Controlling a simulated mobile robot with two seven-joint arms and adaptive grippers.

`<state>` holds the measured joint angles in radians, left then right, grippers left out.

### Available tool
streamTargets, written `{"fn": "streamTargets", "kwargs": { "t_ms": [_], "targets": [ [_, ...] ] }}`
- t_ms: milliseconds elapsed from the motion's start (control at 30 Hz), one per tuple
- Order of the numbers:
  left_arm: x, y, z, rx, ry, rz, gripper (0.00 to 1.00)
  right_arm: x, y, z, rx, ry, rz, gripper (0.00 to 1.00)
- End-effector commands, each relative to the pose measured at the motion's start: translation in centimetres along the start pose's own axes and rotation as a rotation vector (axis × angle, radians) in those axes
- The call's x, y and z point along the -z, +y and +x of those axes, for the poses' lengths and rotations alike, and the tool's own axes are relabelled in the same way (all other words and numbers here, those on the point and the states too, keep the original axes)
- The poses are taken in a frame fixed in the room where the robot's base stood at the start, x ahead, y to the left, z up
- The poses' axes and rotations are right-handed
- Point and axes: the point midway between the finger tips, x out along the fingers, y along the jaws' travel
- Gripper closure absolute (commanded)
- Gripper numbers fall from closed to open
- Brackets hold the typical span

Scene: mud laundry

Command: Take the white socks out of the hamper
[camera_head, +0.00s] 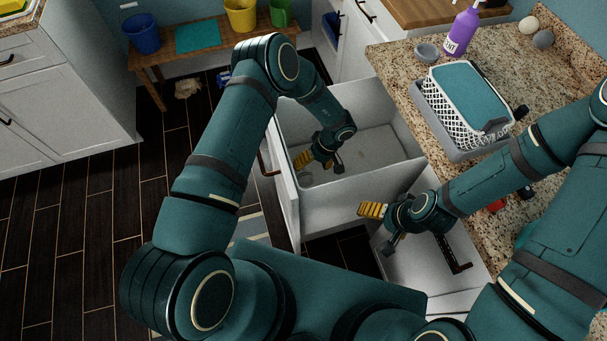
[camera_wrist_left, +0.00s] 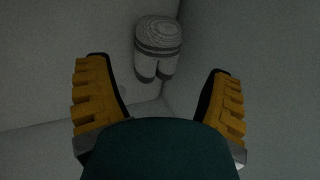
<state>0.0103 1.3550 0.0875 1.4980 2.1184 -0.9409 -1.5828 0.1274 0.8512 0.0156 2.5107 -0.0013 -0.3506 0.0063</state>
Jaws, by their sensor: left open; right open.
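The hamper (camera_head: 345,206) is a deep white pull-out bin below the granite counter, standing open. My left gripper (camera_head: 320,165) reaches down inside it, open and empty. In the left wrist view, a rolled pair of white socks (camera_wrist_left: 158,36) with grey bands lies in a corner of the bin, beyond and between the open fingers. The socks are apart from both fingers. In the head view I cannot clearly make out the socks beside my left gripper. My right gripper (camera_head: 380,227) is open and empty, outside the hamper near its right front side.
The granite counter (camera_head: 400,72) on the right holds a white basket (camera_head: 442,108), a purple bottle (camera_head: 462,28) and a small grey bowl (camera_head: 427,52). A wooden bench (camera_head: 180,55) with blue, yellow and green buckets stands at the back. The dark floor at left is mostly clear.

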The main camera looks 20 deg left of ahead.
Motion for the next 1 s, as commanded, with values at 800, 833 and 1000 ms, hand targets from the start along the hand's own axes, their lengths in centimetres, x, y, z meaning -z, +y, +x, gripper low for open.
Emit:
{"fn": "streamTargets", "kwargs": {
  "t_ms": [800, 833, 1000],
  "targets": [
    [0.6, 0.3, 5.2, -0.003, 0.001, 0.000, 0.50, -0.2, 0.3, 0.9, 0.000, -0.004, -0.002, 0.10],
    [0.6, 0.3, 5.2, -0.003, 0.001, 0.000, 0.61, -0.2, 0.3, 0.9, 0.000, -0.004, -0.002, 0.10],
    [0.6, 0.3, 5.2, -0.003, 0.001, 0.000, 0.84, -0.2, 0.3, 0.9, 0.000, -0.004, -0.002, 0.10]
  ]
}}
